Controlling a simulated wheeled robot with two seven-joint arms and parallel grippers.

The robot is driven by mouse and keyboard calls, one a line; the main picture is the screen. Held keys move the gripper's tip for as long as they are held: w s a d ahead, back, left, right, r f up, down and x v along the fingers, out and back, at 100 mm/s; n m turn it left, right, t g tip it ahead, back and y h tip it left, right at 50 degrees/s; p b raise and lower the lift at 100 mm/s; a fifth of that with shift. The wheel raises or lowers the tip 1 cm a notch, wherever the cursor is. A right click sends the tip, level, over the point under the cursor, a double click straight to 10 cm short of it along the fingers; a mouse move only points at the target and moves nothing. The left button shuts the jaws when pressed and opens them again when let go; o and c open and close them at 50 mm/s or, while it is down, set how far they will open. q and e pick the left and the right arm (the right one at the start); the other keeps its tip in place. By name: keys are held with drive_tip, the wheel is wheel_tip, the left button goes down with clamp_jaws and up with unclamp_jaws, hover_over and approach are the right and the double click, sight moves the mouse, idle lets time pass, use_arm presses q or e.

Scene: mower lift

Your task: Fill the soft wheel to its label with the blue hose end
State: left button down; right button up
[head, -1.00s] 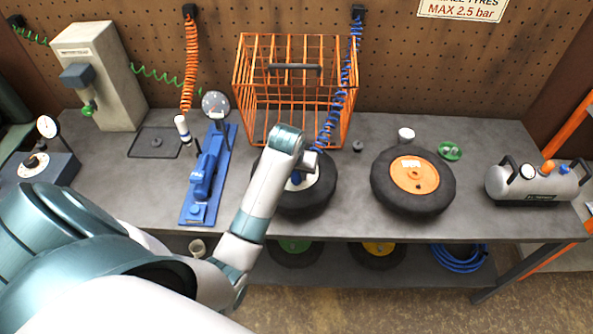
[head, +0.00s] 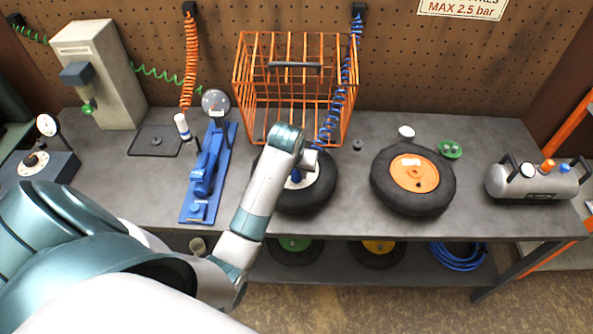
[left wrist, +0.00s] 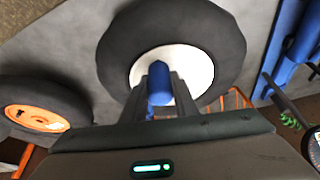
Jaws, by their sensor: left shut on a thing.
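A black wheel with a white hub (head: 322,183) lies flat on the bench in front of the orange cage. It also fills the top of the left wrist view (left wrist: 205,70). My left gripper (head: 297,176) is over this hub, shut on the blue hose end (left wrist: 159,84), which points at the hub. I cannot tell whether the hose end touches the valve. The coiled blue hose (head: 337,105) runs up to the pegboard. A second wheel with an orange hub (head: 414,174) lies to the right, with a pale label on its hub. The white-hubbed wheel's label is not readable. My right gripper is not in view.
The orange wire cage (head: 243,70) stands behind the white-hubbed wheel. A blue foot pump (head: 203,175) with a gauge is to its left. A silver tank (head: 540,183) stands at the right end. An orange coiled hose (head: 190,65) hangs at the left.

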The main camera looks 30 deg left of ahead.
use_arm(q)
drive_tip(key=shift+f, duration=0.35)
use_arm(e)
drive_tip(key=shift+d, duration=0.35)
use_arm(q)
drive_tip(key=shift+f, duration=0.35)
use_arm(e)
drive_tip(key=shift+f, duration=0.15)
use_arm(q)
drive_tip(key=c, duration=1.7)
unclamp_jaws()
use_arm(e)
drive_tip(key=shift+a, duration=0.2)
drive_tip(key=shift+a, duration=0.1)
